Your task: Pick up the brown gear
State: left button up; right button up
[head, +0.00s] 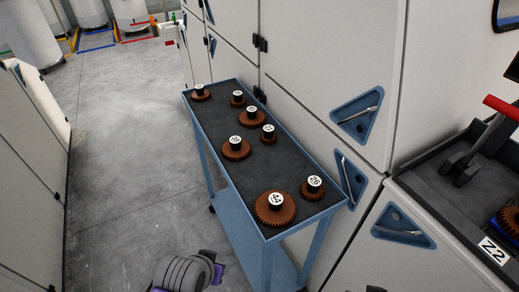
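Several brown gears with black hubs and white number labels lie flat on the dark top of a blue cart. The largest, labelled 44 (261,212), is at the near end. A smaller one, labelled 26 (309,194), lies to its right. Others are a mid-size gear (236,154), a small gear (268,139), a gear behind them (252,122), and two at the far end, one small (238,104) and one at the left corner (201,98). A grey and purple part of my arm shows at the bottom, left of the cart. Neither gripper's fingers are visible.
The blue cart (211,137) stands along pale machine cabinets (315,60) with blue triangular handle recesses. At right, a dark tray (437,183) marked Z2 has a red-handled lever and another brown gear (508,222), partly cut off. Grey floor (125,170) left of the cart is clear.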

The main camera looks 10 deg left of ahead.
aim_at(237, 148)
jog(key=l+u, duration=0.2)
jog(key=u, duration=0.6)
